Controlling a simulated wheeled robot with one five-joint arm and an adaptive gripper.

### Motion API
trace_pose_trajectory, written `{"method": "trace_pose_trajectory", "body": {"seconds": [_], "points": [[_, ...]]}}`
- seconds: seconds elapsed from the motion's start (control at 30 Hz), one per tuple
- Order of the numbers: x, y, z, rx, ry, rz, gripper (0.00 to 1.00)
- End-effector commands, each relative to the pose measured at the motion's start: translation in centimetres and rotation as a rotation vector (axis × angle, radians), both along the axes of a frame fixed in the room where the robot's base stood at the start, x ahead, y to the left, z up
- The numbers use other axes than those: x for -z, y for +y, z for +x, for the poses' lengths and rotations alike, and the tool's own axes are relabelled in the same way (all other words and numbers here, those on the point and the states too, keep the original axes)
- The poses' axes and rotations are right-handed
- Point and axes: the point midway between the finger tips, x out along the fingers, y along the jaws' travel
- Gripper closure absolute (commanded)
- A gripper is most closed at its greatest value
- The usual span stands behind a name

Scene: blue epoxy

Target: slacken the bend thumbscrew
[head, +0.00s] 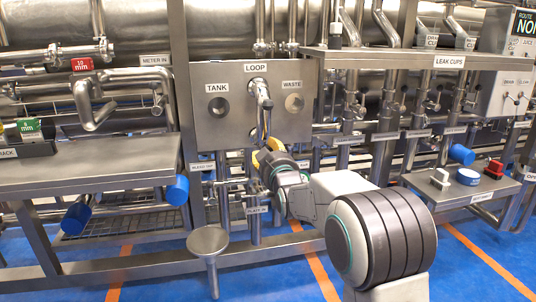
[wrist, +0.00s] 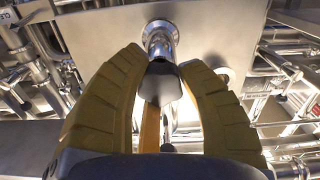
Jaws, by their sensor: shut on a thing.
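The steel bend (head: 262,95) hangs from the LOOP port on the upright panel (head: 225,128) and runs down toward my gripper. In the wrist view, a steel fitting (wrist: 160,42) ends in a dark faceted knob (wrist: 162,82), which looks like the bend thumbscrew. My gripper (head: 264,150) has its yellow fingers at the lower end of the bend, in front of the panel. In the wrist view, the fingers flank the dark knob and are shut on it. The exact contact at the fingertips is partly hidden. The knob cannot be made out in the head view.
TANK port (head: 218,107) and WASTE port (head: 294,103) flank the bend. A steel bench (head: 90,165) stands left, a round steel stool-like disc (head: 208,240) in front. A right shelf (head: 465,190) holds red, blue and white parts. Pipes crowd below the panel.

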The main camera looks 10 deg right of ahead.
Motion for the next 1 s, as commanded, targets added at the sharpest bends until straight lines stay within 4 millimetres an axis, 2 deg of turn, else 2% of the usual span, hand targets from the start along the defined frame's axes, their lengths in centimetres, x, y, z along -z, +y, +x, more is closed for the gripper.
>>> {"method": "trace_pose_trajectory", "body": {"seconds": [0.2,0.5,0.53,0.77,1.0], "points": [[-0.04,0.04,0.05,0.0,-0.005,-0.104,0.96],[-0.14,0.05,0.05,0.0,-0.005,-0.112,0.96],[-0.15,0.05,0.06,0.0,-0.005,-0.112,0.6],[-0.1,0.03,0.04,-0.001,-0.004,-0.111,0.4],[-0.06,0.01,0.02,0.0,-0.003,-0.111,0.39]]}}
